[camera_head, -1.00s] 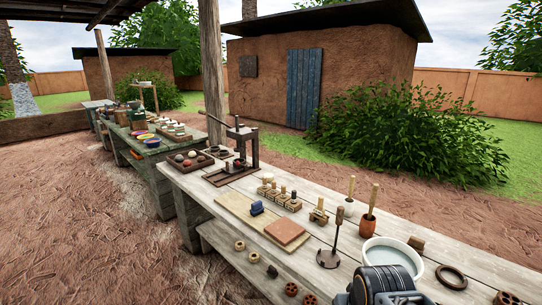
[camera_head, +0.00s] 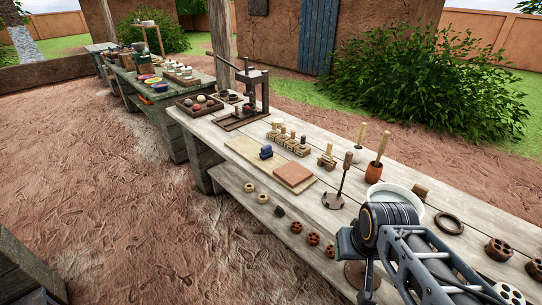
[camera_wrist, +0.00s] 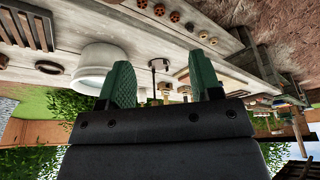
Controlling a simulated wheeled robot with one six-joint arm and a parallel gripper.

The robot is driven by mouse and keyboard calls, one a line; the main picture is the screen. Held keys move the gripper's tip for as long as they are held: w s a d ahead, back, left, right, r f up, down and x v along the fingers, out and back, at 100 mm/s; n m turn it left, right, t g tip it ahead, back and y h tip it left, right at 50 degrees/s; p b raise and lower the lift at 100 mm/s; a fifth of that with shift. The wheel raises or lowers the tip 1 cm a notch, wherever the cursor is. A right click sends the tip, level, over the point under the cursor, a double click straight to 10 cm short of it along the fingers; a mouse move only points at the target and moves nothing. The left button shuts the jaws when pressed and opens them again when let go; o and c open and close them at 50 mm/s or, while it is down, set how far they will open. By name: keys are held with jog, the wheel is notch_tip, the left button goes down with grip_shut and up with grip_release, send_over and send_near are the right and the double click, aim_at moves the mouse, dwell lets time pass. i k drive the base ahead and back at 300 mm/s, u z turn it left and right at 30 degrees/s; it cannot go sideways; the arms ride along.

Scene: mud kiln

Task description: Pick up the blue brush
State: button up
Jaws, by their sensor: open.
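A small dark-blue object (camera_head: 266,152), probably the blue brush, lies on a tan board (camera_head: 243,148) on the long wooden bench; I cannot make out bristles. I cannot pick it out in the wrist view. My gripper shows in the wrist view (camera_wrist: 162,78) with its two green fingers apart and nothing between them. In the head view my arm is at the lower right, over the bench's near side, well to the right of the blue object; the fingertips cannot be made out there.
A reddish slab (camera_head: 295,178) lies right of the blue object. A metal stand (camera_head: 333,199), a white basin (camera_head: 419,205) and a dark ring (camera_head: 449,223) are nearer my arm. A press (camera_head: 252,95) and wooden stamps (camera_head: 291,139) stand behind. A lower shelf (camera_head: 244,199) holds small round pieces.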

aim_at(266, 151)
jog(key=k, duration=0.4)
jog(key=u, duration=1.05)
jog(key=i, duration=1.2)
jog(key=u, duration=0.2)
